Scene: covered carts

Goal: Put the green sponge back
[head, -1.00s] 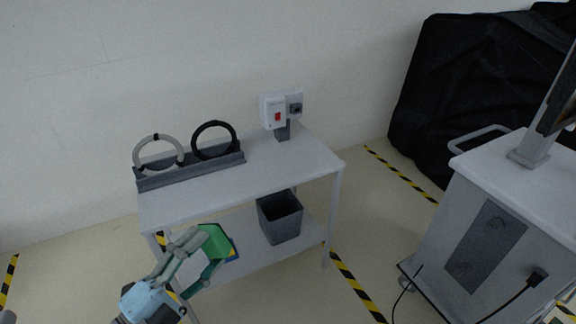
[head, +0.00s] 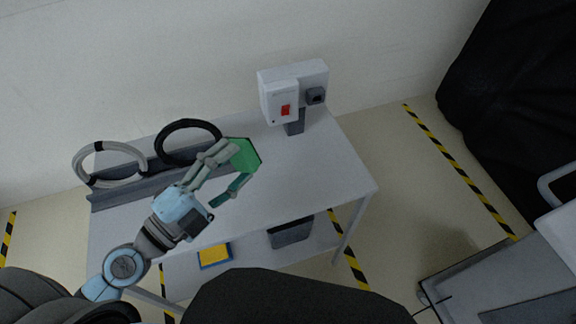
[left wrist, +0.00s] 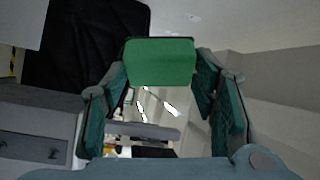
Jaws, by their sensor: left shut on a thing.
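My left gripper (head: 235,168) is shut on the green sponge (head: 244,154). It holds the sponge at its fingertips in front of the table top (head: 290,185) as seen in the head view; the height of the gap is hard to tell. In the left wrist view the green sponge (left wrist: 160,62) spans between the two teal-padded fingers. A yellow pad with a blue edge (head: 214,254) lies on the table's lower shelf. My right gripper is not in view.
A grey rack (head: 130,192) with a grey ring (head: 78,168) and a black ring (head: 160,143) stands at the back left. A white switch box (head: 280,98) stands at the back. A dark bin (head: 291,234) is on the lower shelf. The right half of the top is clear.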

